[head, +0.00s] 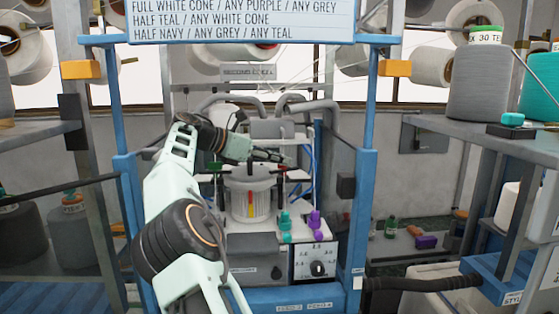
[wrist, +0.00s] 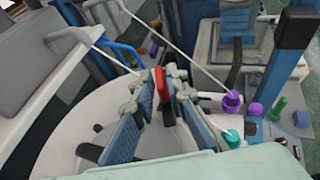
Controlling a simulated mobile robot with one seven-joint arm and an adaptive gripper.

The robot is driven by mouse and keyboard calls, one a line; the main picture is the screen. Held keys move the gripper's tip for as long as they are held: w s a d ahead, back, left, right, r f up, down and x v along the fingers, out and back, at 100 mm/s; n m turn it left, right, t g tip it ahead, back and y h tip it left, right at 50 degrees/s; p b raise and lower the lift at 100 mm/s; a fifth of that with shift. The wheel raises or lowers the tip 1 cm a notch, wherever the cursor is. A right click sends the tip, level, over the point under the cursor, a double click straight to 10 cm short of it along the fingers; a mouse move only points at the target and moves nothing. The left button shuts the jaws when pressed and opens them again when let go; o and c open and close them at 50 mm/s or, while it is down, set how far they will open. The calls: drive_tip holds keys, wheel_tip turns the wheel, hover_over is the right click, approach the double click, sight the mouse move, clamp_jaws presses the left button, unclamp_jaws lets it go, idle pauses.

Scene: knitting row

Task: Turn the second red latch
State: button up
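A red latch (wrist: 160,86) stands upright between my fingertips in the wrist view. In the head view a small red part (head: 281,168) shows just below the tip of my gripper (head: 275,157), at the top of the machine. My gripper (wrist: 160,90) has its blue-padded fingers apart, one on each side of the red latch, with a gap between the pads; contact is not clear. A grey drum (head: 250,195) with a red and yellow stripe stands below my gripper. I cannot tell from these views which latch is the second one.
Blue posts (head: 362,190) flank the machine. Teal (head: 285,220) and purple (head: 315,222) knobs stand at its front, above a dial (head: 317,268). Thin pale rods or threads cross near my fingers in the wrist view. Shelves with large cones (head: 478,85) stand at both sides.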

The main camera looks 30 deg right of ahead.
drive_tip(key=shift+o, duration=0.9)
drive_tip(key=shift+v, duration=3.75)
